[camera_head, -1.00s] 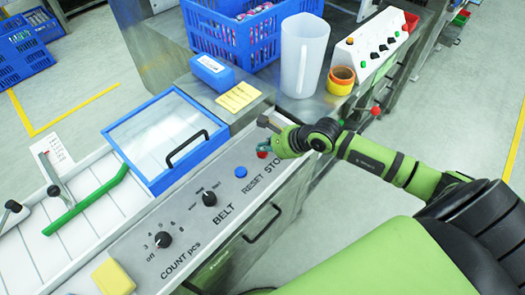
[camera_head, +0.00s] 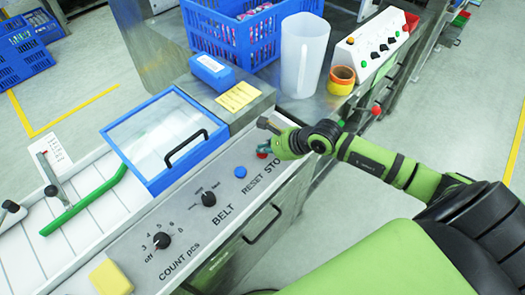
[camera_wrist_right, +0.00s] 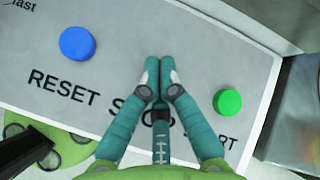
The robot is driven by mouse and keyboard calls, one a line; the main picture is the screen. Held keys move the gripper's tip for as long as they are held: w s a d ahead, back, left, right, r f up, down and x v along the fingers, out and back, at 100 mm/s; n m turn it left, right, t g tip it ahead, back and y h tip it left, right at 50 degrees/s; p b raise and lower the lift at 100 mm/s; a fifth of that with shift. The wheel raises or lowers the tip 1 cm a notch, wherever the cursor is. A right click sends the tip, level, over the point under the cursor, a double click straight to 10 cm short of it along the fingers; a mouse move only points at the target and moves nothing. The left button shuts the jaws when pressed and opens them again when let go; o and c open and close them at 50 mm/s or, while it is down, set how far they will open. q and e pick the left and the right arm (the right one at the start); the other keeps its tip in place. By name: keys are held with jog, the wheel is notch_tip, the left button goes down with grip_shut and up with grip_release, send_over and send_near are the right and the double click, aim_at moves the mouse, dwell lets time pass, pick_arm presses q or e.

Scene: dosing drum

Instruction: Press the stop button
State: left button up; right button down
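The stop button is hidden behind the fingers there. I cannot tell whether the fingertips touch it. My left gripper is not in view.
The blue reset button (camera_wrist_right: 77,43) and green start button (camera_wrist_right: 227,102) flank the fingers. Two black knobs, the count knob (camera_head: 161,240) and belt knob (camera_head: 208,198), are farther along the panel. A blue-framed lid (camera_head: 166,137) and a clear jug (camera_head: 303,54) stand behind.

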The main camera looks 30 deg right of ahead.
aim_at(264, 155)
jog(key=shift+r+p, duration=0.55)
jog(key=shift+r, duration=0.3)
jog(key=shift+r+p, duration=1.8)
jog(key=shift+r, duration=0.75)
jog(key=shift+f, duration=0.1)
